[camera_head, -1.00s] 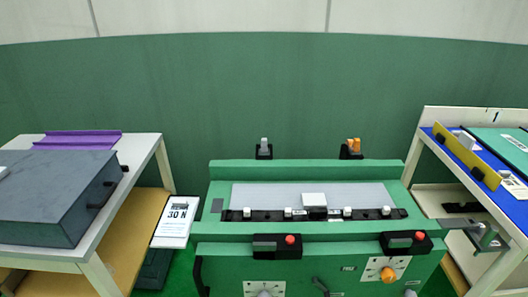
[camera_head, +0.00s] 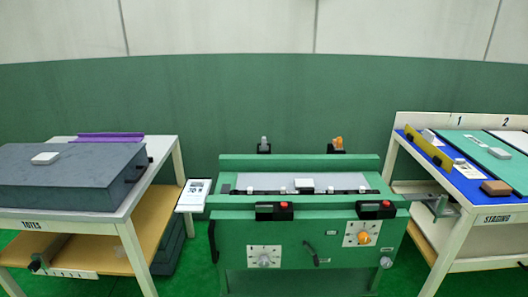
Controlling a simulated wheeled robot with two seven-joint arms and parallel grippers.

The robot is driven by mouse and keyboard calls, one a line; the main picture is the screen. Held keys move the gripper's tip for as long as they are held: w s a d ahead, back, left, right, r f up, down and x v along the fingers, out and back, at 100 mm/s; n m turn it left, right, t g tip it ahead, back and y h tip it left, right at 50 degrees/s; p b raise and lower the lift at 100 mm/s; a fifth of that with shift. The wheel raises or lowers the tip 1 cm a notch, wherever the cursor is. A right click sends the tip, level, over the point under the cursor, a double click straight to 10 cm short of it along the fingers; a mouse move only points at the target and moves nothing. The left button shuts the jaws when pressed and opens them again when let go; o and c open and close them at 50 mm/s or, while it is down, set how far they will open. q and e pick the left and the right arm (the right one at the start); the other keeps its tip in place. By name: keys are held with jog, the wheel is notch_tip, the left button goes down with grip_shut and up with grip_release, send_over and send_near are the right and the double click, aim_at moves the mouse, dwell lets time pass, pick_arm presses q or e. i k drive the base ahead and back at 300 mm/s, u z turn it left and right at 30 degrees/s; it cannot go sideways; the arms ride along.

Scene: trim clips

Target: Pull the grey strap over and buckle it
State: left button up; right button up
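I cannot make out a grey strap or a buckle for certain. A large dark grey case (camera_head: 65,182) lies flat on the left table. A small pale block (camera_head: 45,158) sits on its top, and dark fittings (camera_head: 141,168) show on its right side. The green bench (camera_head: 290,225) stands in the middle, with a light grey panel (camera_head: 262,181) in its top. A small white block (camera_head: 304,183) stands on the dark strip along this panel. Neither of my grippers shows in the view.
The left table (camera_head: 70,226) carries a purple piece (camera_head: 108,135) behind the case. The right table (camera_head: 476,219) carries a blue mat (camera_head: 462,183), a yellow bar (camera_head: 430,150) and a brown block (camera_head: 496,188). A white card (camera_head: 193,194) is left of the bench. Green floor shows between the tables.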

aim_at(263, 147)
jog(key=z, duration=0.55)
jog(key=k, duration=0.2)
jog(key=u, duration=1.55)
jog(key=i, duration=0.7)
jog(key=z, duration=0.2)
